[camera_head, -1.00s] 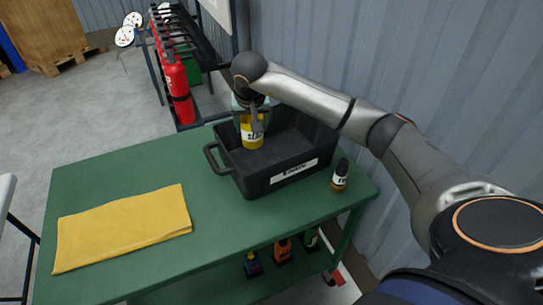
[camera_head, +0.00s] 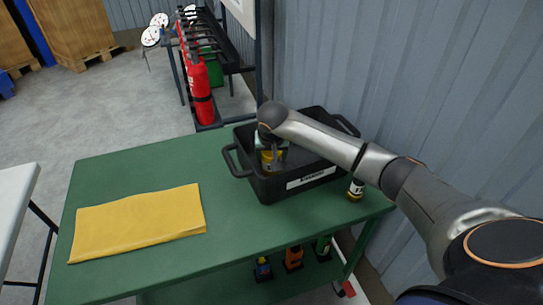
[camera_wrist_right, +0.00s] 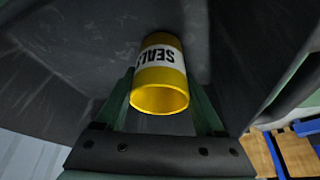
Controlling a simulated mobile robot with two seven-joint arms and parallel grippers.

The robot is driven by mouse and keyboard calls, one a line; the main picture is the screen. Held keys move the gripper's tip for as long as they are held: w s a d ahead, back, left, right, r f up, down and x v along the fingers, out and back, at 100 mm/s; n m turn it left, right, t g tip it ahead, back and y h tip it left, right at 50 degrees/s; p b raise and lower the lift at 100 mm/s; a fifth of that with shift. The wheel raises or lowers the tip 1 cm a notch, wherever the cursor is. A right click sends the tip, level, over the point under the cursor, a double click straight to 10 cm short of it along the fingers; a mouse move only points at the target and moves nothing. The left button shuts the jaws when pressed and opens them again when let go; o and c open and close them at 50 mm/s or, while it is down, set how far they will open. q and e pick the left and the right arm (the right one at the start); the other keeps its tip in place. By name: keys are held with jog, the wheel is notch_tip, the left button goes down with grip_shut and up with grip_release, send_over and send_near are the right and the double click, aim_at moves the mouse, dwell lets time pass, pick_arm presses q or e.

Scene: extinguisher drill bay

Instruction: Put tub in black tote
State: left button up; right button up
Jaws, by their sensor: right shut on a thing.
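The tub is yellow with a white label reading "SEALS". It shows in the right wrist view (camera_wrist_right: 161,78) and, partly hidden, in the head view (camera_head: 270,160). My right gripper (camera_head: 274,148) is shut on the tub and reaches down inside the black tote (camera_head: 268,190). The tote stands at the back right of the green table, with a white label on its front and a handle at each end. In the right wrist view the fingers (camera_wrist_right: 164,108) lie on either side of the tub, with dark tote walls around. Whether the tub touches the tote floor I cannot tell. My left gripper is not in view.
A dark bottle with a label (camera_head: 356,188) stands right of the tote, below my right arm. A folded yellow cloth (camera_head: 138,223) lies on the green table (camera_head: 225,235). Several small bottles stand on the lower shelf. Red extinguishers (camera_head: 200,90) hang on a rack behind.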

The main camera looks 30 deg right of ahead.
jog(key=o, duration=1.5)
jog(key=shift+f, duration=0.15)
jog(key=shift+r, duration=0.3)
jog(key=v, duration=1.1)
jog(key=shift+s+a+r+p, duration=0.1)
jog(key=shift+s+r+p, duration=0.1)
jog(key=shift+r+p, duration=0.2)
jog(key=shift+f, duration=0.1)
